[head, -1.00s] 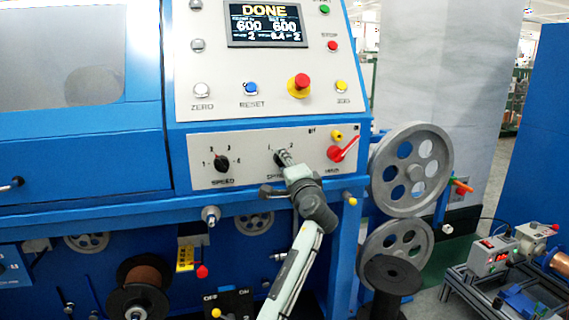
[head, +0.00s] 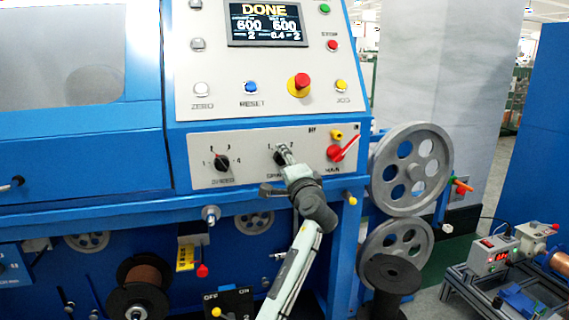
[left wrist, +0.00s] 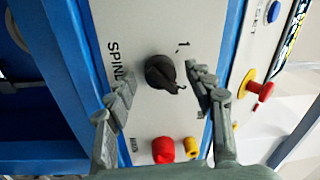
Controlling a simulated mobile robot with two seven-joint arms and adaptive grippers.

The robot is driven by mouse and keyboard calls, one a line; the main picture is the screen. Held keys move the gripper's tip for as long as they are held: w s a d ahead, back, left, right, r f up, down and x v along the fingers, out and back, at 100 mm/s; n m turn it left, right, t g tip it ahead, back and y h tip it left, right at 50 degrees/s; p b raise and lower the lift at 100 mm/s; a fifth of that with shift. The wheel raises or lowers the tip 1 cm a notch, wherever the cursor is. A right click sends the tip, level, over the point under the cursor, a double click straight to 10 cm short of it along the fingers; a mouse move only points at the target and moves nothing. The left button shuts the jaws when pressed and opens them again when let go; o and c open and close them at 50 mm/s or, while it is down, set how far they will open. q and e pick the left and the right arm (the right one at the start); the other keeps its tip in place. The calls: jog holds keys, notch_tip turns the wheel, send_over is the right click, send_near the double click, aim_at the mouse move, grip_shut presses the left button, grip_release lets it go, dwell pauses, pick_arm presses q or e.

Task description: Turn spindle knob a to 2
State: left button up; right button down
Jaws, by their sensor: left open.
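The black spindle knob (left wrist: 163,73) is on the light panel between the "SPINDLE" lettering and the mark "1". Its pointer end faces the lower right of the left wrist view, away from the "1". In the head view the knob (head: 279,158) is partly hidden by my left gripper (head: 286,156), between the marks 1 and 2. My left gripper (left wrist: 162,92) is open, with one finger on each side of the knob and visible gaps between. My right gripper is not in view.
The speed knob (head: 222,162) is left of the spindle knob. The red selector (head: 336,153) and a yellow button (head: 337,134) are close on its right. A red emergency button (head: 299,84) stands out above. The screen (head: 265,25) reads DONE. Grey pulleys (head: 440,165) are at the right.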

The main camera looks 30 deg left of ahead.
pick_arm(q)
jog(key=r+v, duration=0.1)
jog(key=v, duration=1.1)
jog(key=shift+f, duration=0.5)
